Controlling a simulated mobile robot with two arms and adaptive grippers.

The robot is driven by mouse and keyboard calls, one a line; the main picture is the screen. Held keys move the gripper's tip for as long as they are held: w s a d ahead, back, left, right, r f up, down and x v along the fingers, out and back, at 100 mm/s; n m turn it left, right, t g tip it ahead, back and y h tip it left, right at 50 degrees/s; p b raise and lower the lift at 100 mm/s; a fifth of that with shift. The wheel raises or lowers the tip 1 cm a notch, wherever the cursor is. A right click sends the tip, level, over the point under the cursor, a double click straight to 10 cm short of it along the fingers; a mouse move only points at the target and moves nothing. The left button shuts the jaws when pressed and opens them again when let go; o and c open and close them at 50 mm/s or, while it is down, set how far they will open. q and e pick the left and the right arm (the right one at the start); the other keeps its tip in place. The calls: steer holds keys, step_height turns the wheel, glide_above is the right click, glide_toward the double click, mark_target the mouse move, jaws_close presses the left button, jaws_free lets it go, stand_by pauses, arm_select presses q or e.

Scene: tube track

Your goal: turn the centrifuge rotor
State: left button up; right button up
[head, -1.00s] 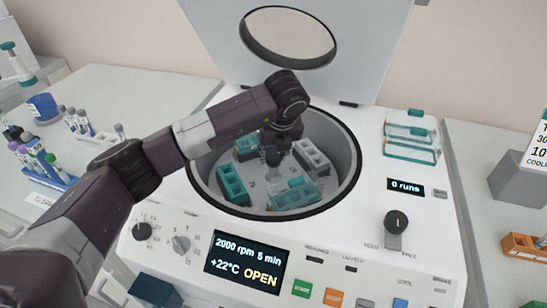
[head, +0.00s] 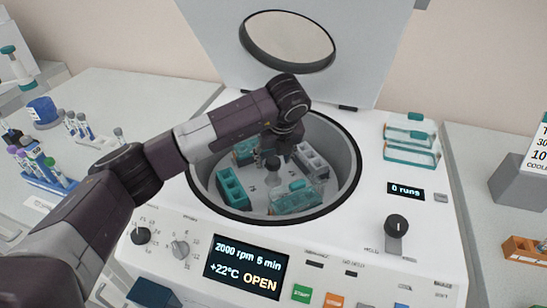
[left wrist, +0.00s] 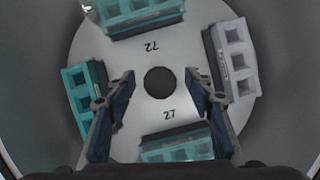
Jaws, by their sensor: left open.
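The centrifuge rotor (head: 258,187) lies in the open round bowl, a pale disc with a dark centre hole and the numbers 72 and 27 in the left wrist view (left wrist: 182,62). It carries teal buckets (left wrist: 77,92) at the left, top and bottom there, and a white bucket (left wrist: 235,60) at the right. My left gripper (head: 280,152) is inside the bowl over the rotor. In the left wrist view its two fingers (left wrist: 158,88) are apart, on either side of the centre, with nothing between them. Whether they touch the rotor is unclear. My right gripper is not in view.
The bowl's dark rim (head: 350,190) surrounds my gripper. The raised lid (head: 350,60) stands behind. Clear teal-edged covers (head: 411,156) lie on the right of the housing, and the front display (head: 245,266) reads OPEN. A tube rack (head: 48,178) stands at the left.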

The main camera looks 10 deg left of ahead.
arm_select(q)
steer(key=v, duration=1.2)
